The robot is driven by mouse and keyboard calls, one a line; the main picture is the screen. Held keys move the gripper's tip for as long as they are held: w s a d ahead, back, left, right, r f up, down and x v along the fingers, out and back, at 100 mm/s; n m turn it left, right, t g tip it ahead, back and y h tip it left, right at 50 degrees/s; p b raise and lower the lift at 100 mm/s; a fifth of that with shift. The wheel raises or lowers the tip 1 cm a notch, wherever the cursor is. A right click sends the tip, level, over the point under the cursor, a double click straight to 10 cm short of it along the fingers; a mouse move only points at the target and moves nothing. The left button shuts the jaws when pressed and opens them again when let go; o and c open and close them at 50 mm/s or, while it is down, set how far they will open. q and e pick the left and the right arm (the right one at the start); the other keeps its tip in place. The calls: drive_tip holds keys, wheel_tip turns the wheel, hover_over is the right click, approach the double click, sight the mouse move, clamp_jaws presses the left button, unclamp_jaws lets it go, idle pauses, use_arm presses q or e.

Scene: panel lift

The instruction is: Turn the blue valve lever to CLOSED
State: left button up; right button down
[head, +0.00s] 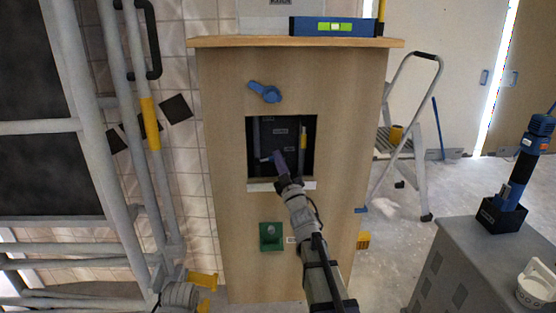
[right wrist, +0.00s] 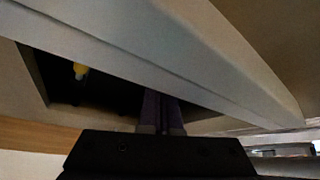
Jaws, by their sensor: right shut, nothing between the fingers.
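A blue lever (head: 265,92) sits on the front of the wooden cabinet (head: 225,150), above a square opening (head: 265,130). It slants from upper left down to its rounded right end. I cannot read any CLOSED mark. My right gripper (head: 276,158) reaches into the opening below the lever, apart from it. Its purple fingers are shut and empty; they also show in the right wrist view (right wrist: 161,112). Inside the dark opening, a yellow-tipped part (head: 303,131) stands at the right. My left gripper is out of view.
A pale strip (head: 260,187) edges the opening's bottom. A green plate (head: 271,237) is lower on the front. A blue level (head: 333,27) lies on the cabinet top. Pipes (head: 130,190) stand left, a step ladder (head: 415,150) right, and a grey cabinet (head: 470,270) at lower right.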

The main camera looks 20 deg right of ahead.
drive_tip(key=shift+f, duration=0.1)
idle(0.5)
drive_tip(key=a+b+v, duration=0.1)
drive_tip(key=b+v, duration=0.4)
drive_tip(key=v, duration=0.5)
drive_tip(key=shift+w+a+f, duration=0.2)
drive_tip(key=shift+a+f, duration=0.1)
drive_tip(key=shift+a, duration=0.1)
